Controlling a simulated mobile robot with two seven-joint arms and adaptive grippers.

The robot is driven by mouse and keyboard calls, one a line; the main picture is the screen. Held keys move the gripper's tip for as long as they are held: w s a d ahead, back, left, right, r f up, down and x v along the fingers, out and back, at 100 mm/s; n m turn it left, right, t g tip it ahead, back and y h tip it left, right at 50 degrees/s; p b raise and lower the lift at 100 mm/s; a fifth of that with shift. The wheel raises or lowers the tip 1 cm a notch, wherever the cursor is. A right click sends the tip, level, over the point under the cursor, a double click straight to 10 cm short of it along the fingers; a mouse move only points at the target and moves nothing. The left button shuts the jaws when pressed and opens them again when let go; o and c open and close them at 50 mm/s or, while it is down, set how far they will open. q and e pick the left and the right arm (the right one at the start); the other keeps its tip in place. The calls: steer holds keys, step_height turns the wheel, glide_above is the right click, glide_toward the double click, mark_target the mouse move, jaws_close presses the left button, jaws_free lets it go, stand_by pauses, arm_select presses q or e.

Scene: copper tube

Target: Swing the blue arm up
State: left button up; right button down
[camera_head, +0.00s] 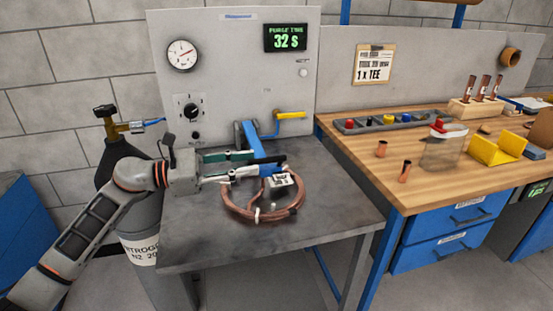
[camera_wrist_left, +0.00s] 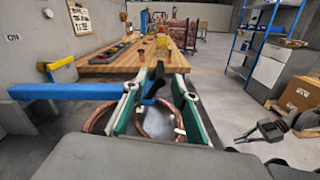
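The blue arm (camera_head: 251,139) lies low over the grey bench beside the copper coil (camera_head: 236,211). It also shows in the left wrist view (camera_wrist_left: 62,91), coming in from the left and ending in a black grip (camera_wrist_left: 153,84). My left gripper (camera_head: 256,166) is at the arm's end, above the coil. In the left wrist view its green-sided fingers (camera_wrist_left: 155,88) stand apart, with the black grip between them and visible gaps. Whether either finger touches the grip is unclear. What looks like my right gripper (camera_wrist_left: 262,131) shows at the right of the wrist view, away from the bench.
A grey panel with a gauge (camera_head: 182,55), a dial (camera_head: 192,110) and a yellow valve lever (camera_head: 290,115) stands behind. A white tag (camera_head: 281,180) lies by the coil. The wooden bench (camera_head: 440,178) at right holds copper fittings and a jar. The front of the grey bench is clear.

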mark_target(272, 159)
arm_select(q)
steer(key=x, duration=0.6)
steer(key=shift+d+p, duration=0.35)
steer(key=shift+d, duration=0.05)
jaws_close()
